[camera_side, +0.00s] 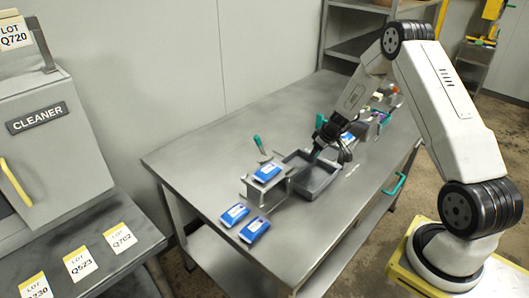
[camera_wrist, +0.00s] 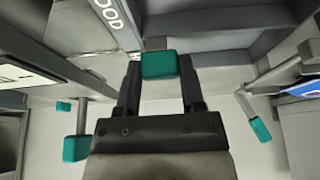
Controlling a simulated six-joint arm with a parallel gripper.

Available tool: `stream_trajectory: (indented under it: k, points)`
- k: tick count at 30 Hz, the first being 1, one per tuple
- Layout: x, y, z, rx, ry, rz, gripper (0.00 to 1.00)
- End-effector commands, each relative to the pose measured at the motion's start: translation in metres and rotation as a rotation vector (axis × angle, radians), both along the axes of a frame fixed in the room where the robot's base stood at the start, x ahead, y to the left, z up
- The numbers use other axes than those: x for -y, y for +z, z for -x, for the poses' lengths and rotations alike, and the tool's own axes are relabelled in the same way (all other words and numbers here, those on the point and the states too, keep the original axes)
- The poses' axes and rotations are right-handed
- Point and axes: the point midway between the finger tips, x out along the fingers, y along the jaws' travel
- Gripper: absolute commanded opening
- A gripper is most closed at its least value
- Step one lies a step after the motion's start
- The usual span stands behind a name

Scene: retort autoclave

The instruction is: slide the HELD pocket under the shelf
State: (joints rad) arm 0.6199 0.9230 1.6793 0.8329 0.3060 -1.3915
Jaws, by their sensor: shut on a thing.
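My gripper (camera_side: 318,150) is low over the table, beside an open grey tray (camera_side: 318,190). In the wrist view my gripper (camera_wrist: 160,85) is shut on a teal block-shaped handle (camera_wrist: 160,66), with a grey walled tray (camera_wrist: 215,58) just beyond it. The handle seems to belong to this tray; the join is hidden. A small raised metal shelf (camera_side: 250,190) stands left of the tray, with a blue packet (camera_side: 267,172) on top. The tray is beside the shelf, close to it.
Two blue packets (camera_side: 235,215) (camera_side: 254,230) lie on the table (camera_side: 190,165) in front of the shelf. A teal-tipped handle (camera_side: 259,143) stands behind it. Another blue packet (camera_side: 347,138) and small coloured items (camera_side: 380,112) are beyond my gripper. The table's near left is clear.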

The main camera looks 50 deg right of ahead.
Motion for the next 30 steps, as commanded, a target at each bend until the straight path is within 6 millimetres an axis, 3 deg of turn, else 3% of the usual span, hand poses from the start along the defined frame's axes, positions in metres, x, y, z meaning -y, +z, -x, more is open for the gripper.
stream_trajectory:
  k: [8, 9, 12, 30]
  points:
    - [0.001, -0.001, 0.006, -0.008, 0.0, -0.003, 0.0]
    - [0.001, -0.001, 0.006, -0.008, 0.0, -0.003, 0.55]
    - [0.001, -0.001, 0.005, -0.007, -0.001, -0.004, 0.85]
    - [0.001, 0.01, 0.007, -0.003, 0.0, -0.001, 0.85]
